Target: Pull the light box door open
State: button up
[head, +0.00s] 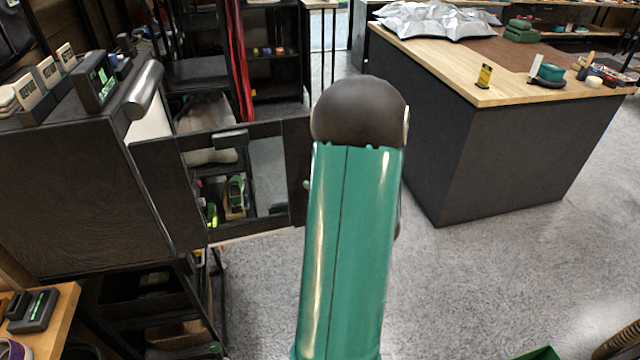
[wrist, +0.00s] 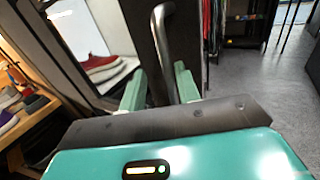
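The light box (head: 70,170) is the dark cabinet at the left in the head view. Its door (head: 170,185), a dark frame around a clear pane, stands swung out from the box to the right. In the wrist view the dark door edge (wrist: 141,35) runs beside the bright interior, where a red sneaker (wrist: 100,66) shows. The curved metal handle (wrist: 164,45) passes between the fingers of my gripper (wrist: 159,88), which are apart on either side of it. A gap shows at the left finger. In the head view my arm hides the gripper and handle.
A large wood-topped counter (head: 455,130) stands at the right. Grey floor (head: 500,275) is clear in front of it. Small devices (head: 95,80) sit on the light box. A wooden bench (head: 55,320) is at the lower left, and dark shelving (head: 275,70) is behind.

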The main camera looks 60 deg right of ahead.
jog(key=v, duration=1.3)
jog(key=shift+s+a, duration=0.15)
jog(key=shift+s, duration=0.2)
